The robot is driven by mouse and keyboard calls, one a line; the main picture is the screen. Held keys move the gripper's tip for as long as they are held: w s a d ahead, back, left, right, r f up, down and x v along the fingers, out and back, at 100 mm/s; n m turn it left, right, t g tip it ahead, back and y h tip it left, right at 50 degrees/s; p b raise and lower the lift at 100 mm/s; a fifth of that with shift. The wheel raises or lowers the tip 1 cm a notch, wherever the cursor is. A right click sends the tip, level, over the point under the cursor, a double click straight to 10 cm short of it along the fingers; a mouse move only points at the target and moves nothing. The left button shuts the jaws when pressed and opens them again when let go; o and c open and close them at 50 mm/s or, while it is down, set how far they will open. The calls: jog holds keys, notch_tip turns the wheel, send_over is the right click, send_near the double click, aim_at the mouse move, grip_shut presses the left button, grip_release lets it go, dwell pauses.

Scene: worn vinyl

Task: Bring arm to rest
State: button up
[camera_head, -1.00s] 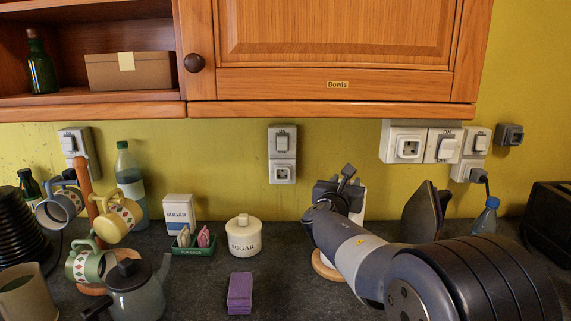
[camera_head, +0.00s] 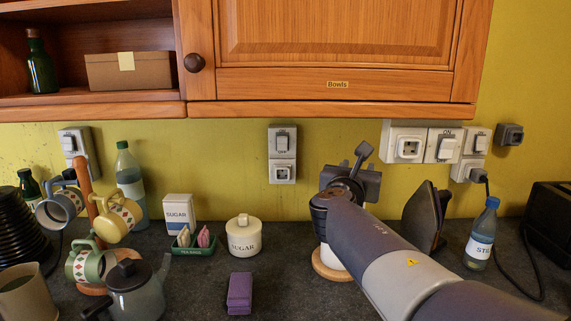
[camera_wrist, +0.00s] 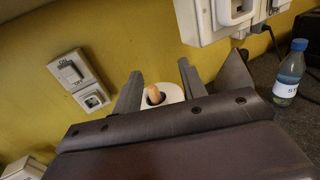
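My gripper (camera_head: 352,172) is raised over the right part of the counter, below the wall cupboard and in front of the yellow wall. My arm reaches up to it from the lower right. In the wrist view, its two dark fingers (camera_wrist: 160,70) stand apart with nothing held between them. A white paper roll (camera_wrist: 172,93) with a wooden peg shows in the gap beyond the fingers. In the head view, my arm hides most of that roll; its round wooden base (camera_head: 327,267) shows below.
Left of my arm stand a sugar jar (camera_head: 243,237), a purple block (camera_head: 240,293), a tea-bag tray (camera_head: 194,244), a mug tree and a kettle (camera_head: 136,289). A dark upright object (camera_head: 424,216) and a bottle (camera_head: 481,236) stand right. The cupboard (camera_head: 335,85) hangs above.

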jog(key=s, duration=1.1)
jog(key=shift+b, duration=0.3)
jog(key=shift+f, duration=0.1)
